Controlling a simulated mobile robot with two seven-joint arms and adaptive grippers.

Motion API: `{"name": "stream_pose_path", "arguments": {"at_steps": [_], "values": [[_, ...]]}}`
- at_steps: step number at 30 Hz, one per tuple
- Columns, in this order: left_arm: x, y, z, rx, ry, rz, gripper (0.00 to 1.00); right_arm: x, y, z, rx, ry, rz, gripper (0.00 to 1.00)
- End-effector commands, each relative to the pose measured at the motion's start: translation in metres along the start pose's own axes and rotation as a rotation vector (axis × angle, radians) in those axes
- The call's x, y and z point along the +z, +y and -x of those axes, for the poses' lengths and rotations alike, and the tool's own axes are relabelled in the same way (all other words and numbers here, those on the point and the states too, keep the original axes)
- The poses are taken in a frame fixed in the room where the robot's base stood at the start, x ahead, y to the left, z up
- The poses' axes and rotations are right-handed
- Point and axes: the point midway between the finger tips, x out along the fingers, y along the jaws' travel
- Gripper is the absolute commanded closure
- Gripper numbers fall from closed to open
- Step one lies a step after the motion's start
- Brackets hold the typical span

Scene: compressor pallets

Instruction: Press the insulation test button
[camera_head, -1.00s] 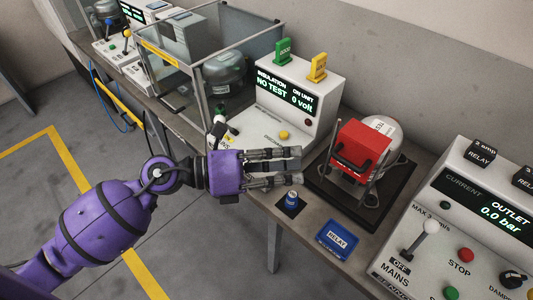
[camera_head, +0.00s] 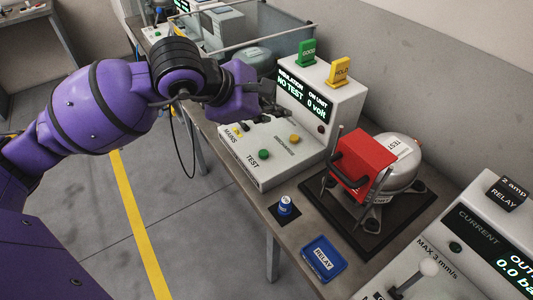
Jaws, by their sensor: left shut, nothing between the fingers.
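The insulation tester (camera_head: 262,178) is a white console with a sloped front panel and an upright display (camera_head: 300,93) reading "NO TEST" and "0 volt". A green button (camera_head: 264,154) sits on the panel beside the word TEST. An orange-yellow button (camera_head: 295,138) is farther right, and a "MAINS" label is at the left. My left gripper (camera_head: 278,110) is shut and empty, raised above the back of the panel near the display, apart from the green button. The purple hand partly hides the panel's back left. My right gripper is not in view.
Green (camera_head: 306,53) and yellow (camera_head: 339,71) tags stand on the tester. To its right are a compressor (camera_head: 397,160) with a red box (camera_head: 362,158) on a dark tray, a blue RELAY tray (camera_head: 323,259) and a small blue item (camera_head: 285,205). Another console (camera_head: 480,240) stands at lower right.

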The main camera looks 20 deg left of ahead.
Motion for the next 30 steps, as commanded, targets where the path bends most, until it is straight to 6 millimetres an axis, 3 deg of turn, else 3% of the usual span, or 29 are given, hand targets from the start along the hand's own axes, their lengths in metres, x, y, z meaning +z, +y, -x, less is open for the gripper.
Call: {"name": "stream_pose_path", "arguments": {"at_steps": [14, 30], "values": [[-0.003, -0.002, -0.003, -0.001, 0.001, 0.0, 1.0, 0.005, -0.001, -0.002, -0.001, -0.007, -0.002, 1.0], [-0.037, -0.037, -0.05, -0.003, 0.001, 0.001, 1.0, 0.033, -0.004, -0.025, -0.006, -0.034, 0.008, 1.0]]}}
